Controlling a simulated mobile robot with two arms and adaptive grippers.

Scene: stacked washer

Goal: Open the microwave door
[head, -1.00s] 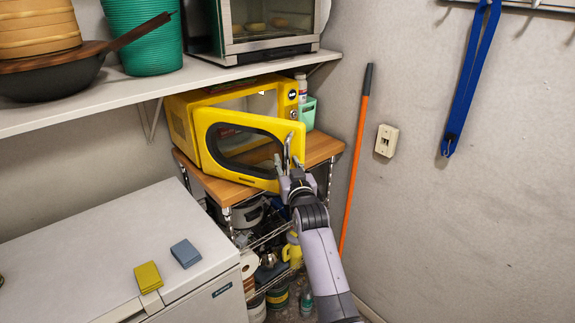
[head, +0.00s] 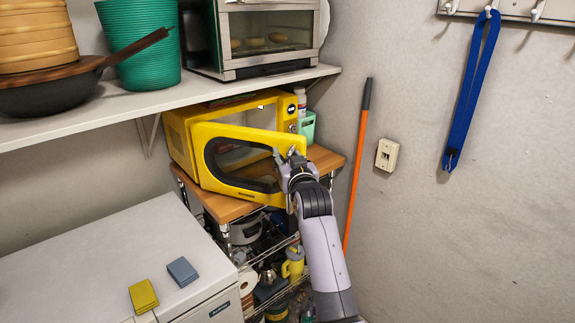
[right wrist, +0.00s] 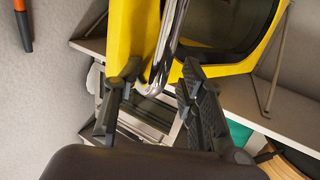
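The yellow microwave (head: 180,137) stands on a wooden-topped rack. Its yellow door (head: 246,132), with a dark-framed window, is swung partly out, and a gap shows the inside behind it. My right gripper (head: 287,157) is at the free right edge of the door. In the right wrist view the fingers of my right gripper (right wrist: 160,82) are apart, one on each side of the chrome handle (right wrist: 165,50). The handle lies between them with room beside it; I cannot tell whether a finger touches it. My left gripper is not in view.
A white shelf (head: 100,118) overhangs at the upper left, bearing a toaster oven (head: 262,40), a green basket (head: 142,45) and a pan. A white chest (head: 90,245) stands at the lower left. An orange pole (head: 355,180) leans on the wall to the right.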

